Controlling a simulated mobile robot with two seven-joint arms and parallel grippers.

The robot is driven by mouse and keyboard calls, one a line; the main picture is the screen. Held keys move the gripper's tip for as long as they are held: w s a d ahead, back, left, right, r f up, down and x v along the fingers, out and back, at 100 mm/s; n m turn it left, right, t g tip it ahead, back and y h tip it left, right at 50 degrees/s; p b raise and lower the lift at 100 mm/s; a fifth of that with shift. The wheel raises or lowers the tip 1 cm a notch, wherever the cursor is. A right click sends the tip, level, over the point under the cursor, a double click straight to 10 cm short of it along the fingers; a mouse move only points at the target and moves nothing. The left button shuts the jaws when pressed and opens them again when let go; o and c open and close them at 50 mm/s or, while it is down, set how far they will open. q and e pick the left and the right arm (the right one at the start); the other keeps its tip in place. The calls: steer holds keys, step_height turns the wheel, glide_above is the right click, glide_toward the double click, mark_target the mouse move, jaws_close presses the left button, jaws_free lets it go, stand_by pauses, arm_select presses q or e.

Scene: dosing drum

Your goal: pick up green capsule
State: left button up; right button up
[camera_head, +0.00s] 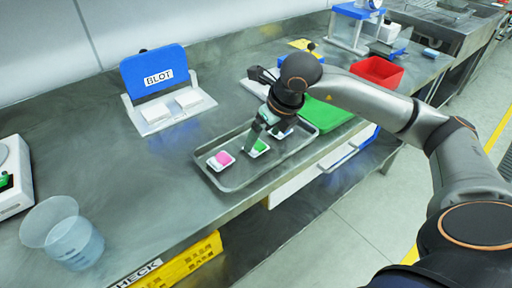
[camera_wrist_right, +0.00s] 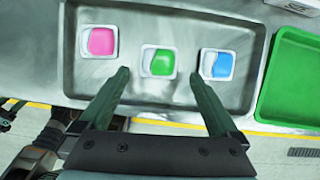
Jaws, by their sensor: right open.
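The green capsule (camera_head: 260,147) sits in a small white square holder in a shallow metal tray (camera_head: 233,184), and it also shows in the right wrist view (camera_wrist_right: 161,62). It is the middle one of three, between a pink capsule (camera_wrist_right: 102,41) and a blue capsule (camera_wrist_right: 222,66). My right gripper (camera_head: 264,134) is open and empty over the tray. In the right wrist view its fingertips (camera_wrist_right: 160,75) lie either side of the green capsule's holder in the picture; I cannot tell the height gap. My left gripper is not in view.
A green tray (camera_head: 325,114) adjoins the metal tray's right side, with a red bin (camera_head: 377,71) beyond. A blue BLOT stand (camera_head: 158,80) with white pads is behind. A clear beaker (camera_head: 72,240) stands front left. The counter between beaker and tray is clear.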

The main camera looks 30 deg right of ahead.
mark_target(257, 147)
steer(key=x, duration=0.4)
steer(key=shift+a, duration=0.1)
steer(key=c, duration=1.4)
steer(key=shift+r, duration=0.1)
